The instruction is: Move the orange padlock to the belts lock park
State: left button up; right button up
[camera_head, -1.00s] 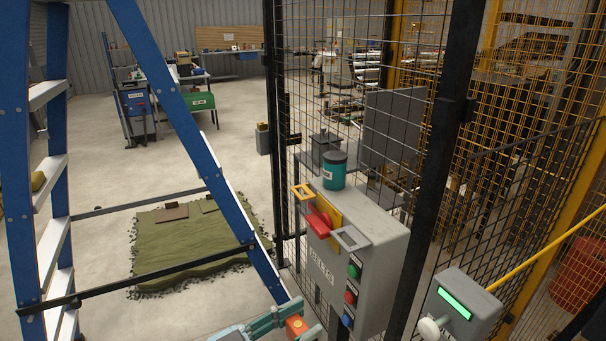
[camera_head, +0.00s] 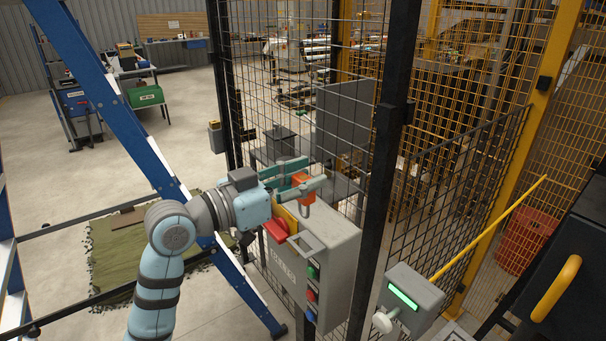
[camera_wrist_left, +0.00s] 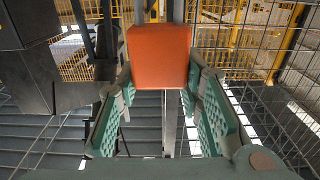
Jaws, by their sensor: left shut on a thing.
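The orange padlock (camera_head: 303,181) is between the fingers of my left gripper (camera_head: 309,177), which is shut on it above the top of the grey control box (camera_head: 337,243). A grey shackle hangs below its body. In the left wrist view the padlock body (camera_wrist_left: 158,55) sits between the green finger pads. The box front has a yellow plate, a red handle (camera_head: 276,230), a grey loop bracket (camera_head: 307,243) and a blurred label. I cannot tell which fitting is the belts lock park. My right gripper is not in view.
The box is beside a black mesh fence with a thick post (camera_head: 385,170). A blue ladder (camera_head: 120,110) stands at the left. A grey unit with a green display (camera_head: 404,297) is at the lower right. A dark unit with a yellow handle (camera_head: 556,289) is at the right edge.

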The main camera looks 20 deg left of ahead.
aim_at(302, 209)
pick_arm(q)
jog(key=shift+s+a, duration=0.1)
notch_tip(302, 209, down, 6)
jog(key=b, duration=0.4)
jog(key=shift+r, duration=0.1)
jog(key=shift+p, duration=0.4)
dwell(1.3)
dwell(0.3)
jog(key=shift+f+b, duration=0.4)
jog(key=shift+f, duration=0.05)
jog(key=shift+f+b, duration=1.6)
jog(key=shift+f, duration=0.5)
jog(key=o, duration=1.3)
